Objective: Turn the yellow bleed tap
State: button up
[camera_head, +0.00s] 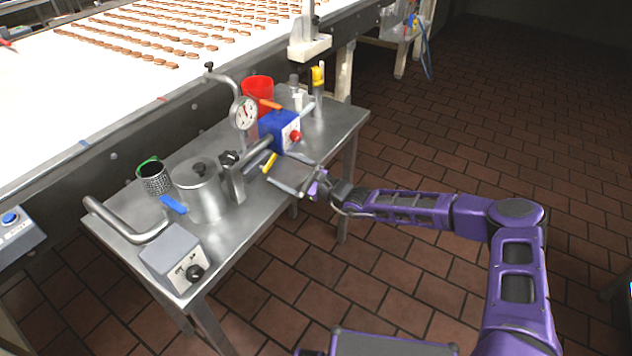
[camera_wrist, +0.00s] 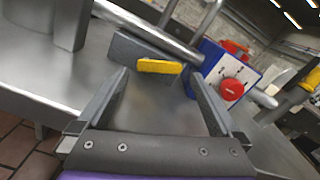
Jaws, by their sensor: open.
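The yellow bleed tap (camera_head: 269,163) is a short flat yellow lever on the steel pipework at the front edge of the metal table. In the wrist view the tap (camera_wrist: 160,66) lies nearly level, just beyond the fingertips and between them. My gripper (camera_head: 281,171) reaches in from the right over the table's edge. In the wrist view my gripper (camera_wrist: 160,80) is open and empty, with its two fingers spread to either side of the tap. I see no clear contact with the tap.
A blue box (camera_head: 280,130) with a red knob stands behind the tap. A conveyor runs behind.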

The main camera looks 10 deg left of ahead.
jog(key=v, duration=1.4)
jog(key=shift+d, duration=0.25)
jog(key=shift+s+f, duration=0.1)
jog(key=shift+s, duration=0.05)
